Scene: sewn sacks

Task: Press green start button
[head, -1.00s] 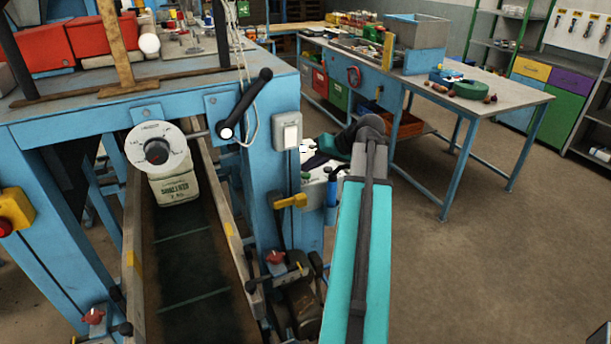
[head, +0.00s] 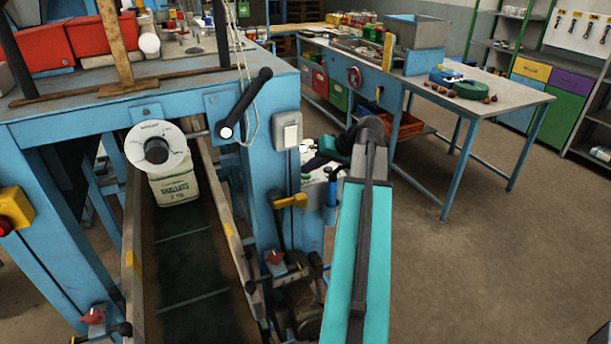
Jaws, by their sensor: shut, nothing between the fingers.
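A small white panel (head: 316,190) is fixed beside the blue machine post, partly behind my arm. A small green spot on it (head: 305,177), likely the green button, is hard to make out. My teal arm rises from the bottom right and bends at a dark joint towards the panel. My gripper (head: 314,163) appears as a small dark shape just above the panel; it looks shut and empty. Its fingertips are too small and dark to tell whether they touch the button.
A sack (head: 174,188) stands on the dark conveyor (head: 185,260) behind a white dial (head: 157,149). A black crank handle (head: 246,103), a white switch (head: 288,131) and a yellow lever (head: 290,201) are near the post. A workbench (head: 500,93) stands at the back right. Floor at right is clear.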

